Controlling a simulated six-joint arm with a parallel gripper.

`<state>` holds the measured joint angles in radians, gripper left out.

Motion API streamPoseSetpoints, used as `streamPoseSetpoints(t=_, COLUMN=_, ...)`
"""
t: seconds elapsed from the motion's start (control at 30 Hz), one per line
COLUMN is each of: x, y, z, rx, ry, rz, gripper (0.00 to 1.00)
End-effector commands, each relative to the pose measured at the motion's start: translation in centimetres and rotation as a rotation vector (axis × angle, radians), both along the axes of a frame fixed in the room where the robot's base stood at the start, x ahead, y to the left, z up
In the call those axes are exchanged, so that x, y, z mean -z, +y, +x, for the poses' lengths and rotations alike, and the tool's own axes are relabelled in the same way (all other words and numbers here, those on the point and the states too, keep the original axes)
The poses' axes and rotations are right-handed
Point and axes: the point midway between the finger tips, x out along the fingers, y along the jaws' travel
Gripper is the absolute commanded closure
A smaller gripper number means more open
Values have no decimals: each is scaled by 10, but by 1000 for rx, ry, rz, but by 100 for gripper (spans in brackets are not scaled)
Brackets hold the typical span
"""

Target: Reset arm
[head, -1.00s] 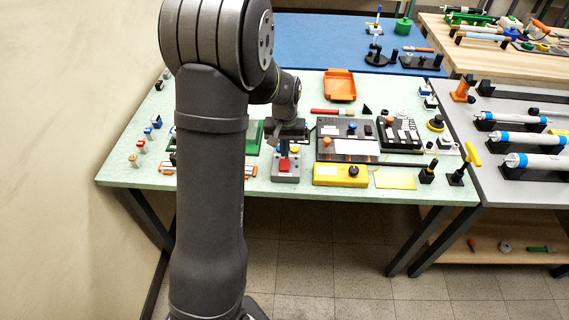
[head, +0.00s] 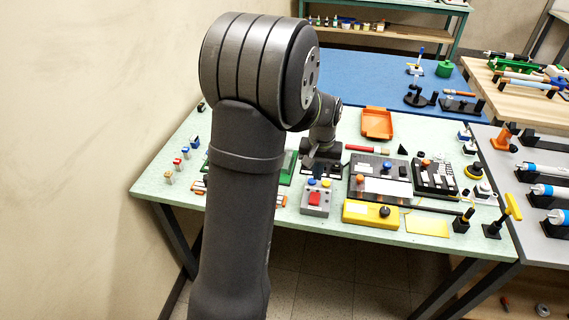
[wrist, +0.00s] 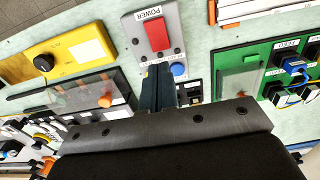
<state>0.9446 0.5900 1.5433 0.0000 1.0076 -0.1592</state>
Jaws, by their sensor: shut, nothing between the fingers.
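My gripper (head: 313,165) hangs over the table, shut and empty, just behind a grey control box (head: 316,206). In the wrist view the shut dark fingers (wrist: 158,88) point at the box, which is labelled POWER (wrist: 149,13). Its red button (wrist: 158,35) and blue button (wrist: 179,69) show beside and beyond the fingertips. The fingers hide part of the box, and I see no contact. My arm's large links cover the left-middle of the head view.
A yellow box with a black knob (head: 384,211) stands right of the grey box. A black panel (head: 361,166) and an orange tray (head: 377,123) lie behind. A green panel (wrist: 250,50) shows right in the wrist view. A wall (head: 70,150) is at left.

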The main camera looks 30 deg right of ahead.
Motion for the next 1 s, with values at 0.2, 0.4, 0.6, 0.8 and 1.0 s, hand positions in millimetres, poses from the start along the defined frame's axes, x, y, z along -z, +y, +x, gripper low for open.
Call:
streamPoseSetpoints(t=0.2, x=28, y=1, z=-1, rx=0, ry=3, rz=4, gripper=100)
streamPoseSetpoints(t=0.4, x=55, y=0, z=0, rx=0, ry=1, rz=3, gripper=100)
streamPoseSetpoints(t=0.6, x=68, y=0, z=0, rx=0, ry=1, rz=1, gripper=100)
streamPoseSetpoints(t=0.8, x=67, y=0, z=0, rx=0, ry=1, rz=1, gripper=100)
streamPoseSetpoints(t=1.0, x=64, y=0, z=0, rx=0, ry=0, rz=0, gripper=100)
